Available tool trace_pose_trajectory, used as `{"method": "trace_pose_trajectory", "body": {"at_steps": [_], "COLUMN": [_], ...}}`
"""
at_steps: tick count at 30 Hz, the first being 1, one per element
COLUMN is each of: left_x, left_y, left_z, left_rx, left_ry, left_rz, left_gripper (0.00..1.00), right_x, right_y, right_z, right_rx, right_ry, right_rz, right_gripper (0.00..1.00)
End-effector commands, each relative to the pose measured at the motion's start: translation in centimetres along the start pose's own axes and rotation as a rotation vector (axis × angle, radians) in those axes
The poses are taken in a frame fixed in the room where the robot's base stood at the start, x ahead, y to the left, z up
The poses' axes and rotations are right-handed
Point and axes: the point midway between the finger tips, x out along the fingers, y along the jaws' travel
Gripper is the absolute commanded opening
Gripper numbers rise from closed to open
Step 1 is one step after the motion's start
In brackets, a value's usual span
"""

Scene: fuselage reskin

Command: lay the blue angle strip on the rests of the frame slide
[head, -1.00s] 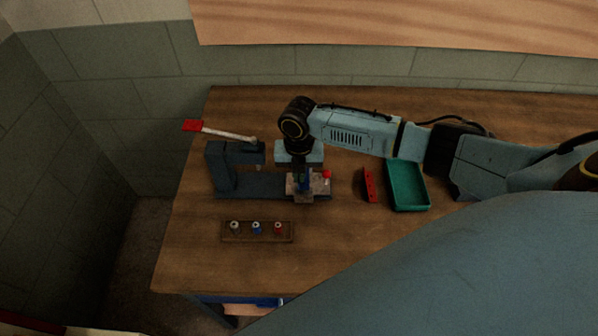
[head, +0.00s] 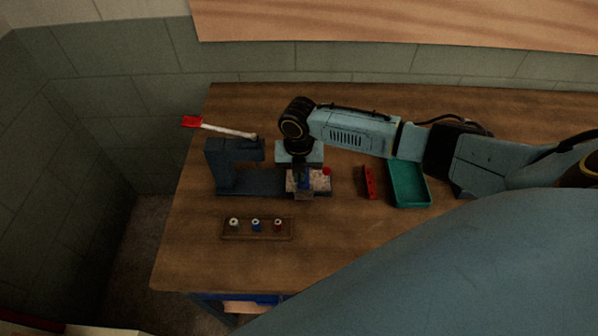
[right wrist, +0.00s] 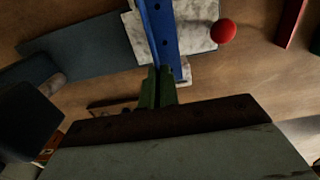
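The blue angle strip (right wrist: 163,30) has small dark holes along it and runs over the pale speckled plate of the frame slide (right wrist: 202,28) in the right wrist view. In the head view the slide plate (head: 319,181) sits at the right end of the dark press base, mostly under my right gripper (head: 303,186). The gripper's green fingers (right wrist: 157,88) are close together on the strip's near end. Whether the strip touches the rests cannot be told. My left gripper is not in view.
A dark press (head: 222,167) with a red-tipped lever (head: 228,132) stands left of the slide. A red ball knob (right wrist: 223,31) is beside the plate. A red block (head: 369,182) and green tray (head: 409,184) are to the right. A small rack (head: 257,229) holds three spools.

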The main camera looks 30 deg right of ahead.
Motion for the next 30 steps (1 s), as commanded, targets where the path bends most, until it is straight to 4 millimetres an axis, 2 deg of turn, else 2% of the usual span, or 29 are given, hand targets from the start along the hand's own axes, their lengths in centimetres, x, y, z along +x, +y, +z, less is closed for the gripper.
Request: {"method": "trace_pose_trajectory", "body": {"at_steps": [2,3,8,18,23,30], "left_x": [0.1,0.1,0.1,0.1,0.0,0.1], "left_y": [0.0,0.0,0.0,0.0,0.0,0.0], "left_z": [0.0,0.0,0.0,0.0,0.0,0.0], "left_rx": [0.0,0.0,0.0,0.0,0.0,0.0], "left_ry": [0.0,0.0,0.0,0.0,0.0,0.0], "left_rz": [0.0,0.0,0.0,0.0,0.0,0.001], "left_gripper": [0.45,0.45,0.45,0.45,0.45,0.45], "right_x": [0.2,0.1,0.1,-0.3,-2.6,-8.1], "right_y": [0.0,0.0,0.0,0.0,0.1,0.0], "right_z": [0.0,0.0,0.0,0.1,0.1,0.1], "right_rx": [0.0,-0.001,0.0,0.0,-0.002,-0.002], "right_ry": [0.0,0.0,0.0,-0.002,-0.004,-0.005], "right_rz": [0.0,0.0,0.0,0.002,0.004,0.004], "right_gripper": [0.0,0.08,0.28,0.28,0.28,0.28]}}
